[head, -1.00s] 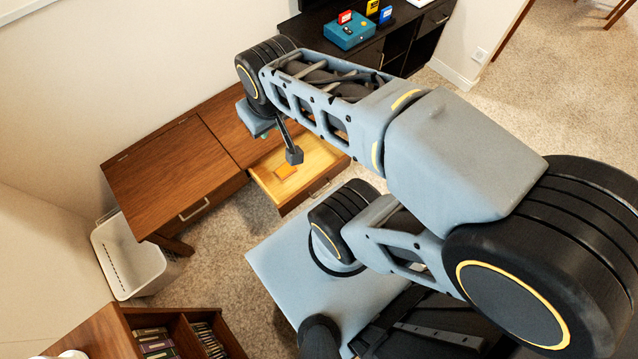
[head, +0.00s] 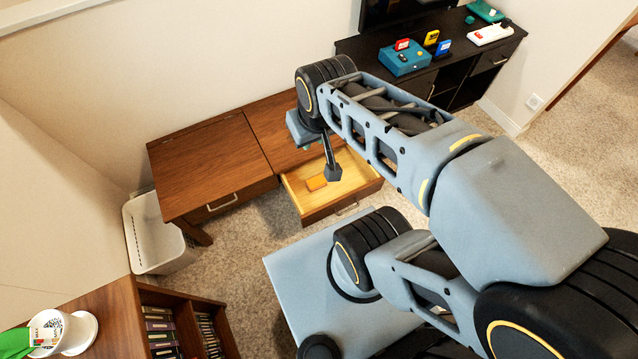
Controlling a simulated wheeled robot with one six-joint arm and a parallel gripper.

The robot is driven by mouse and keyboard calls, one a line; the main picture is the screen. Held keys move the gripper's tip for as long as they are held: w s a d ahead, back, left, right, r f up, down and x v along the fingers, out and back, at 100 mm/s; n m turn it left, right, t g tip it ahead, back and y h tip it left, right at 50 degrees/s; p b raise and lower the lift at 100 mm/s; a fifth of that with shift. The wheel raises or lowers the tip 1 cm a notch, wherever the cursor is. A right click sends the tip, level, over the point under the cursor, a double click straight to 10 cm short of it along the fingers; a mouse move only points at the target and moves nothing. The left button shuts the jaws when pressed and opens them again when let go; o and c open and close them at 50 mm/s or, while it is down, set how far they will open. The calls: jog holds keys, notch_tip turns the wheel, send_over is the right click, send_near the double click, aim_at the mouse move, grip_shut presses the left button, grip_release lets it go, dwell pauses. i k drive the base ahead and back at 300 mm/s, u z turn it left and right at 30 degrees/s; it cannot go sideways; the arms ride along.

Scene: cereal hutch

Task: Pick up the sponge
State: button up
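An orange block that looks like the sponge (head: 316,183) lies in the open drawer (head: 294,191) of the low brown wooden cabinet (head: 205,160). The drawer has a light wood inside and is pulled out at the cabinet's right side. My gripper (head: 333,175) hangs over the drawer, just right of the orange block in the picture. Only one dark finger shows clearly, so I cannot tell how far it is open. No contact with the block is visible.
A white bin (head: 150,235) stands left of the cabinet. A dark desk (head: 440,75) with a teal box (head: 404,60) and coloured cartridges stands behind. A bookshelf (head: 160,295) is at lower left, with a white cup (head: 62,333) on top. Carpet is clear between.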

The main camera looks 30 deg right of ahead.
aim_at(318, 181)
jog(key=u, duration=3.75)
jog(key=k, duration=1.5)
jog(key=z, duration=1.65)
